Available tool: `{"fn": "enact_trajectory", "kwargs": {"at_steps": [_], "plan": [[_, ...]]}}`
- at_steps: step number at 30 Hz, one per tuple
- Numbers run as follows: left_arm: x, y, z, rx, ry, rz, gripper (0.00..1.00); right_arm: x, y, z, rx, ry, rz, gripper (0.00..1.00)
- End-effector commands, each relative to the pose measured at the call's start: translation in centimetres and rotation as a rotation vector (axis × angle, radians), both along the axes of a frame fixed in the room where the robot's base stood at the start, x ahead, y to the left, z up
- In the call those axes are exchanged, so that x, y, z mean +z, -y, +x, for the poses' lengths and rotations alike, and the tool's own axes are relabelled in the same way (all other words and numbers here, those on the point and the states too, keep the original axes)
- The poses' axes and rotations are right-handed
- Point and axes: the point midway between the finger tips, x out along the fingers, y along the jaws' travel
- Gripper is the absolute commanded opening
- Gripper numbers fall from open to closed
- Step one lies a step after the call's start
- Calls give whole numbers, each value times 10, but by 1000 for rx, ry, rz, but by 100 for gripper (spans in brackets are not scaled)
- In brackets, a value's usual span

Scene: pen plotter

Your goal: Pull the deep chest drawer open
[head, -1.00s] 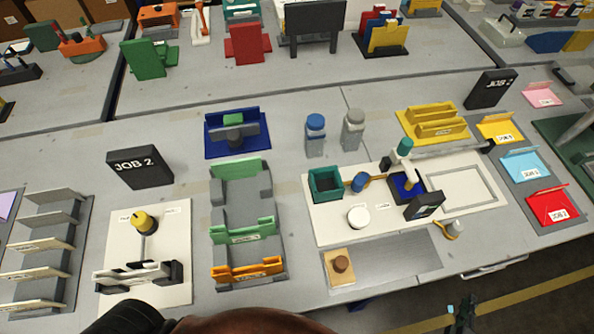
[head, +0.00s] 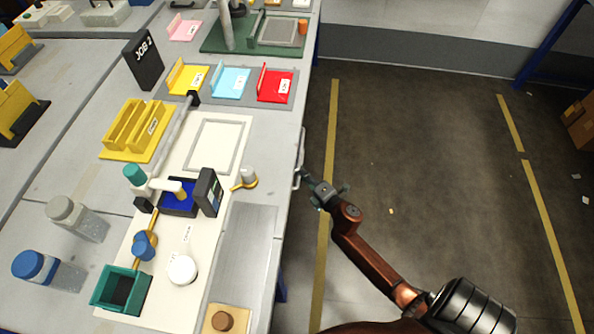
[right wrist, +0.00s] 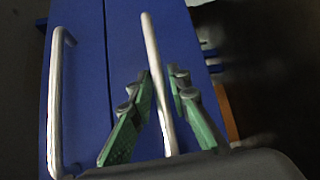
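In the right wrist view, blue drawer fronts (right wrist: 82,100) carry two long pale handles. One handle (right wrist: 56,105) is at the left, clear of my fingers. The other handle (right wrist: 154,60) runs between the two green fingers of my right gripper (right wrist: 162,75). The fingers are apart, one on each side of this handle; I cannot tell whether they touch it. In the head view, my right gripper (head: 316,186) is at the right edge of the bench, next to a pale handle (head: 301,150). The drawer fronts are hidden from above there. My left gripper is not in view.
The bench top (head: 60,160) holds a plotter board (head: 205,190), a teal box (head: 121,290) and coloured trays near the edge. The dark floor (head: 430,150) right of the bench is open, with yellow lines.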

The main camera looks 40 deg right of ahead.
Motion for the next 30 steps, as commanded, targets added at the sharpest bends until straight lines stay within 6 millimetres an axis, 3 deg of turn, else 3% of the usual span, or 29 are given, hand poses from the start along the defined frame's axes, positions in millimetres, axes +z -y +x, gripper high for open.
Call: {"fn": "enact_trajectory", "kwargs": {"at_steps": [8, 16, 30], "plan": [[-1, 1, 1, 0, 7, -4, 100, 0, 0, 2, 0, 0, 0, 17], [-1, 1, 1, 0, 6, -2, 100, 0, 0, 2, 0, 0, 0, 0], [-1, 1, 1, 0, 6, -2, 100, 0, 0, 2, 0, -1, 0, 0]]}}
